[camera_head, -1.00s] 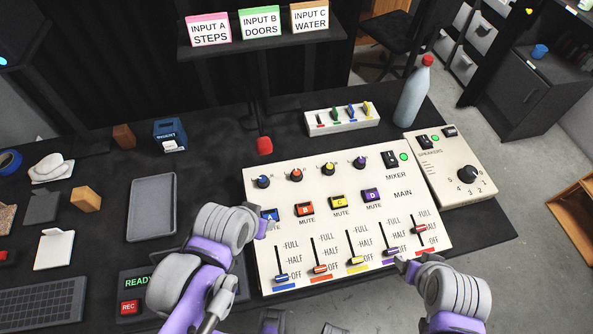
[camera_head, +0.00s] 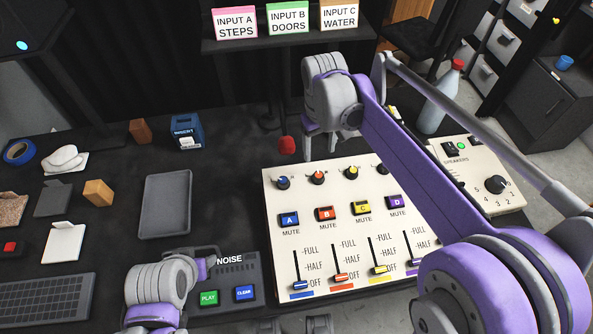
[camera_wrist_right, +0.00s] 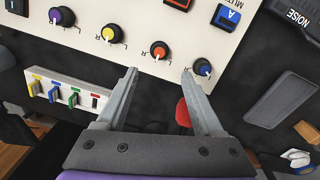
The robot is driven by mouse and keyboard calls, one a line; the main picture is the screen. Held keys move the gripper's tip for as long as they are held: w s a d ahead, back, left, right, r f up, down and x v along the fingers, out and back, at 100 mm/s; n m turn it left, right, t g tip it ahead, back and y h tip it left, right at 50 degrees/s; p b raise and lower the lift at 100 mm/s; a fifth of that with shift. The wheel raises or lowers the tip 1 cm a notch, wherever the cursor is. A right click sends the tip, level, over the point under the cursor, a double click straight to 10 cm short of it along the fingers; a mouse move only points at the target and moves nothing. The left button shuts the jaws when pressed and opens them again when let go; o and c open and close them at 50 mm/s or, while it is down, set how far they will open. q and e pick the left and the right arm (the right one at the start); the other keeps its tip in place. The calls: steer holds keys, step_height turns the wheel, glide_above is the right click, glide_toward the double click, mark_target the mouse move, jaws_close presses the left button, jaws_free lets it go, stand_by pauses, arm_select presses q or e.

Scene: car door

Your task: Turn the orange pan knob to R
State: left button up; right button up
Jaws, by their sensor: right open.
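The orange pan knob (camera_head: 317,177) is on the cream mixer panel (camera_head: 285,240), second from the left in the top row. In the right wrist view the orange knob (camera_wrist_right: 159,50) lies just beyond the fingertips, near the middle of the gap. My right gripper (camera_head: 329,150) is open and empty behind the knob row, its fingers apart from the knob. The right wrist view shows the open fingers (camera_wrist_right: 158,72) pointing toward the panel.
A blue knob (camera_head: 283,182) and a yellow knob (camera_head: 351,172) flank the orange one. A red-topped object (camera_head: 287,145) stands behind the panel. My right arm covers the panel's right part. A bottle (camera_head: 439,100) stands at the back right.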

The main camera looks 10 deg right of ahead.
mark_target(319, 174)
steer(key=f, duration=1)
steer(key=shift+d+f+b, duration=0.25)
steer(key=shift+f+b, duration=0.1)
steer(key=shift+b, duration=0.05)
jaws_close()
